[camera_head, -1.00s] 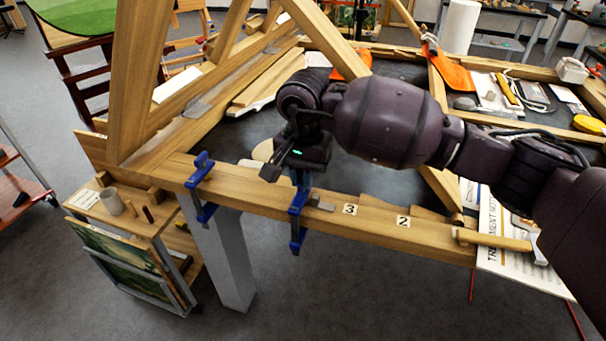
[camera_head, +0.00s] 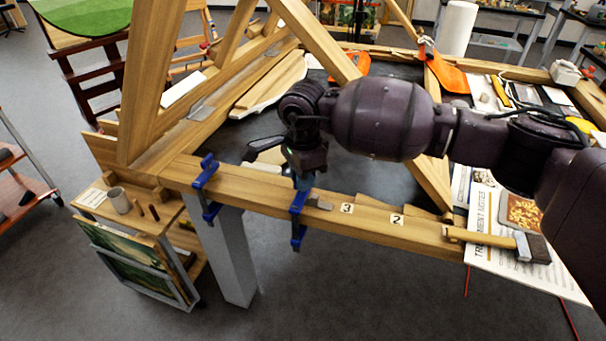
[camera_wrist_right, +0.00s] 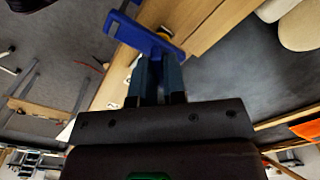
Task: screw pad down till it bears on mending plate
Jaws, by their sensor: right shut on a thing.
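Two blue clamps sit on the front wooden rail (camera_head: 250,192) in the head view. My right gripper (camera_head: 303,182) points down at the top of the right-hand clamp (camera_head: 298,228) and is shut on its upper part; the fingers hide which part. In the wrist view the gripper (camera_wrist_right: 157,80) has both fingers against the blue clamp (camera_wrist_right: 152,38), above the wood. A small grey piece (camera_head: 321,204), perhaps the mending plate, lies just right of the clamp. The pad and any gap under it cannot be made out. My left gripper is not in view.
The other blue clamp (camera_head: 204,185) grips the rail farther left. A wooden mallet (camera_head: 500,240) lies at the right over a printed sheet (camera_head: 484,222). A small side table with a cup (camera_head: 118,200) stands at left. Wooden beams rise behind.

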